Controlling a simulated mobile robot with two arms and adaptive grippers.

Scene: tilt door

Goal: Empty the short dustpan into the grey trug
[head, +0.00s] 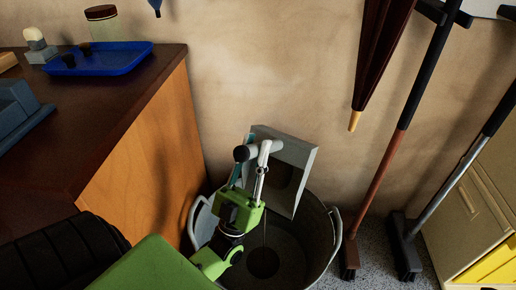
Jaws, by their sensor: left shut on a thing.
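The short dustpan (299,157) is grey and is tilted steeply, its pan hanging over the back of the grey trug (322,240). My left gripper (256,160) is shut on the dustpan's short pale handle, above the trug. The trug is a round metal tub with a handle on each side, standing on the floor beside the wooden cabinet. A dark round patch shows inside it; I cannot tell whether it is contents or shadow. My arm hides part of the trug's near left side. My right gripper is not in view.
The wooden cabinet (150,140) stands close on the left, with a blue tray (110,58) and a jar (101,22) on top. A closed umbrella (380,50) hangs on the wall. Two long-handled brooms (385,190) (440,195) lean right of the trug, near a beige cabinet (465,220).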

